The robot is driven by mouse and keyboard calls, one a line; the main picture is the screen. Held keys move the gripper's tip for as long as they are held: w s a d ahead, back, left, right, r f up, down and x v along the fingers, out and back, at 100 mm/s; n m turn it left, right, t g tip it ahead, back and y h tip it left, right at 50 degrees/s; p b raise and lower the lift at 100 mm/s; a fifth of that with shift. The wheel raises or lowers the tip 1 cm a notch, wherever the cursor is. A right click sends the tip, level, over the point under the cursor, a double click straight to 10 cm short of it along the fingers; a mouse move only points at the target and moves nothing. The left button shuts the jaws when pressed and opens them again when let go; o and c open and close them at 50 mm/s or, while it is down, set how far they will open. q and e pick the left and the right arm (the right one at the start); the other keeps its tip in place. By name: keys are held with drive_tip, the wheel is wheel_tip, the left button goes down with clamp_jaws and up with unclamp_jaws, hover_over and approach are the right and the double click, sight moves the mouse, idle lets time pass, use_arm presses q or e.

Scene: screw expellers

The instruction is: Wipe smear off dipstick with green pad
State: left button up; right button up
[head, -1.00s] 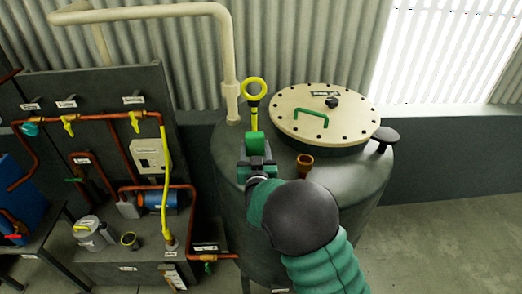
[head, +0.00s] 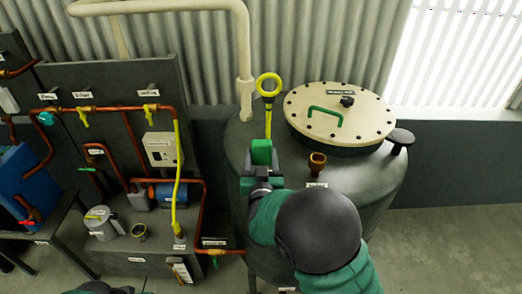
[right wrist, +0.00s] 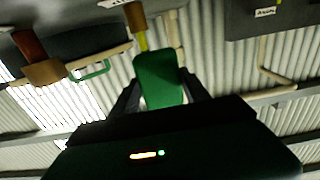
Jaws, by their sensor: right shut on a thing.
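The dipstick's yellow ring handle (head: 268,85) stands up at the back left of the dark tank top, with a yellow shaft below it. My right gripper (head: 262,172) is shut on the green pad (head: 261,152) and holds it upright. The pad is in front of the lower shaft and hides it; I cannot tell whether they touch. In the right wrist view the pad (right wrist: 158,78) sits between the fingers, close to a piece of yellow shaft and a copper-coloured fitting (right wrist: 135,15). I see no smear. Only a bit of my left arm shows at the bottom edge.
The tank's cream lid (head: 340,115) has a green handle (head: 325,114). A brown cup-shaped fitting (head: 317,163) and a dark knob (head: 400,138) stand on the tank. A cream pipe (head: 245,70) rises behind. Pipes and valves fill the left; floor is open at right.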

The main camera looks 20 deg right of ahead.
drive_tip(key=shift+s, duration=0.25)
drive_tip(key=shift+f, duration=0.1)
drive_tip(key=shift+s+a, duration=0.15)
drive_tip(key=shift+s, duration=0.25)
drive_tip(key=shift+v, duration=1.15)
drive_tip(key=shift+w, duration=0.15)
